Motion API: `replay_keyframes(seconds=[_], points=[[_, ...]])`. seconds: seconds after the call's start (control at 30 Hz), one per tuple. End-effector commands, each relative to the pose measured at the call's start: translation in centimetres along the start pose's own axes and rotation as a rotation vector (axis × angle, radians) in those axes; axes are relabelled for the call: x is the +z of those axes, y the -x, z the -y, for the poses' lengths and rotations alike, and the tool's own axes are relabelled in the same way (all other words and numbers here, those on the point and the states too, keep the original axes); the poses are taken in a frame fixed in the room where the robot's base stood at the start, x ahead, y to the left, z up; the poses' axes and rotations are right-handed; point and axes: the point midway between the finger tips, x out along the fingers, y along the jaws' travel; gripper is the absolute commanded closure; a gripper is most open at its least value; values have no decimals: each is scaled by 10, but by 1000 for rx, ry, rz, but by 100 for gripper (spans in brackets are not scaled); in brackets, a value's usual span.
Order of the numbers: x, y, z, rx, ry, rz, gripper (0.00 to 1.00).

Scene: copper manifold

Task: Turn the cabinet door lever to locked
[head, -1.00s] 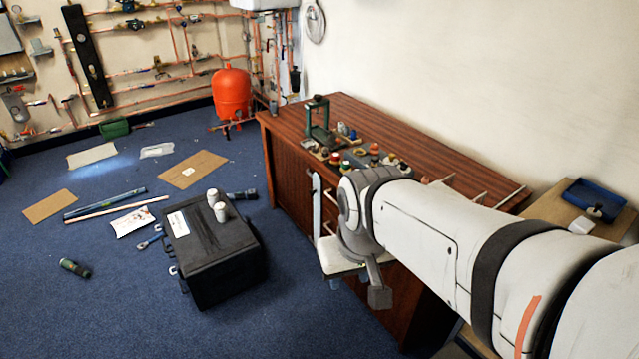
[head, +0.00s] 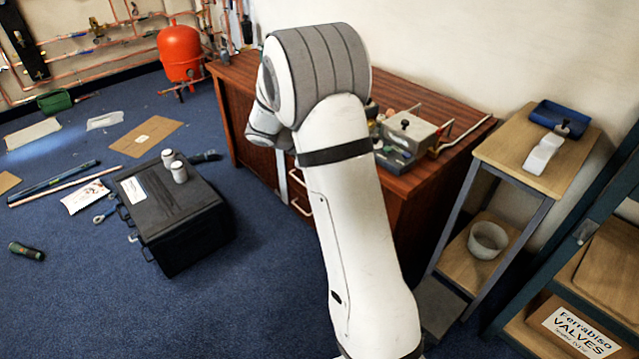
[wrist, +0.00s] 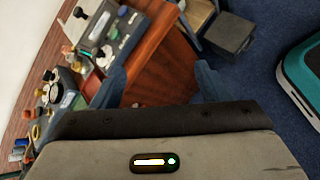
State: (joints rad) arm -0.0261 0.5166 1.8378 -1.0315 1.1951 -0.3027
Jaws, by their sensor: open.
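The wooden bench cabinet (head: 235,110) stands beyond my arm in the head view, with its red-brown front partly hidden by the arm. Pale handles (head: 300,207) show on its front beside the arm. I cannot make out the door lever in either view. In the wrist view, my gripper (wrist: 163,84) is open and empty, with its two dark fingers apart. It points across a corner of the cabinet (wrist: 165,58), toward the floor. In the head view the gripper is hidden behind the arm.
A grey device (head: 408,135) and other items sit on the bench top. A small wooden stand (head: 545,180) and shelving with a "VALVES" box (head: 575,325) are at right. A black case (head: 180,220) lies left of the cabinet. Blue carpet (head: 90,310) is open at front left.

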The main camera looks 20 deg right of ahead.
Motion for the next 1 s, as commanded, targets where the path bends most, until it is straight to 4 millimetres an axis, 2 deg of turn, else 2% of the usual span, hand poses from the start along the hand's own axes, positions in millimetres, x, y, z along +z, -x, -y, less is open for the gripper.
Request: replay_keyframes(seconds=[0.03,0.2,0.3,0.4,0.53,0.6,0.73,0.83,1.0], points=[[-29,-20,-3,38,61,43,31],[-104,-66,-26,193,259,187,31],[-151,-92,-32,285,371,270,31],[-196,-116,-34,374,471,347,31],[-243,-138,-32,471,572,429,31],[-262,-146,-29,511,610,459,31],[-281,-154,-27,557,652,496,31],[-285,-159,-28,569,663,506,31],[-280,-176,-42,569,663,507,31]])
